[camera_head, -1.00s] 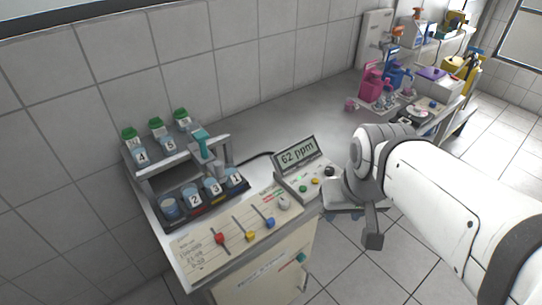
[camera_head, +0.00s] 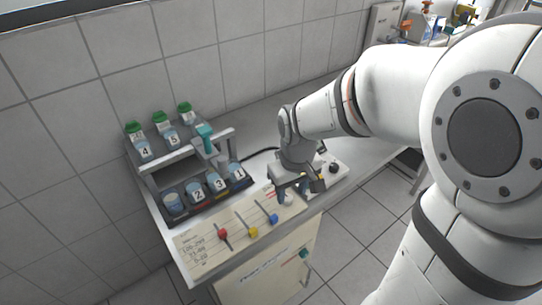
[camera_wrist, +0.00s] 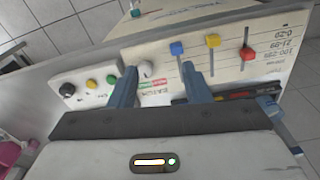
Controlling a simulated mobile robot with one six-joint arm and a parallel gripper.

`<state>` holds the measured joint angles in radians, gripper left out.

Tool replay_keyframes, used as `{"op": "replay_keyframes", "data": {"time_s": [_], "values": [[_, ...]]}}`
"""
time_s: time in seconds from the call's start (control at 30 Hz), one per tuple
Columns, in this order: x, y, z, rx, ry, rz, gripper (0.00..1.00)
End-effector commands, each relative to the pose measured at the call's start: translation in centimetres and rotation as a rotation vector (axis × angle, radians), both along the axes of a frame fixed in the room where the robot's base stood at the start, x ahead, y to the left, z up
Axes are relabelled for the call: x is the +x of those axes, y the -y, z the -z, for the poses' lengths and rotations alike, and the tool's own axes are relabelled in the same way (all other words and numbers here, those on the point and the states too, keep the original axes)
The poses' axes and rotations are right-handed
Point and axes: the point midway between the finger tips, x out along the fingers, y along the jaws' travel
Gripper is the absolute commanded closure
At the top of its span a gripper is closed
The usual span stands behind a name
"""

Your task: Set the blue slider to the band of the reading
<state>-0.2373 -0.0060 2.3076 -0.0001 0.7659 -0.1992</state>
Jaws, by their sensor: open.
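The blue slider (camera_head: 273,219) is the rightmost of three on the sloped panel in the head view. In the wrist view the blue slider (camera_wrist: 177,48) stands just beyond my fingertips, nearer the right finger. Printed bands (camera_head: 193,247) are at the panel's left; the wrist view shows 0-20, 21-99 and 100-299 (camera_wrist: 291,40). My gripper (camera_head: 295,193) is open and empty, pointing down over the panel's right end. In the wrist view my gripper (camera_wrist: 161,76) has a white knob between its fingers. My arm hides the reading display.
A yellow slider (camera_head: 253,232) and a red slider (camera_head: 222,233) stand beside the blue one. A rack (camera_head: 150,180) with numbered jars stands behind the panel. A button box (camera_wrist: 88,85) with a black knob lies beside the panel.

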Motion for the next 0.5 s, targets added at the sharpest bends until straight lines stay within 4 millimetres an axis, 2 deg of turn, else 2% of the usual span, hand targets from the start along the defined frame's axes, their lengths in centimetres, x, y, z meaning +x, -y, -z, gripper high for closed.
{"op": "replay_keyframes", "data": {"time_s": [0.03, 0.2, 0.5], "values": [[0.7, -1.1, 1.3, -0.007, -0.024, -0.041, 0.56], [1.9, -3.3, 4.0, -0.020, -0.060, -0.132, 0.56], [2.2, -4.0, 7.1, -0.024, -0.076, -0.164, 0.56]]}}
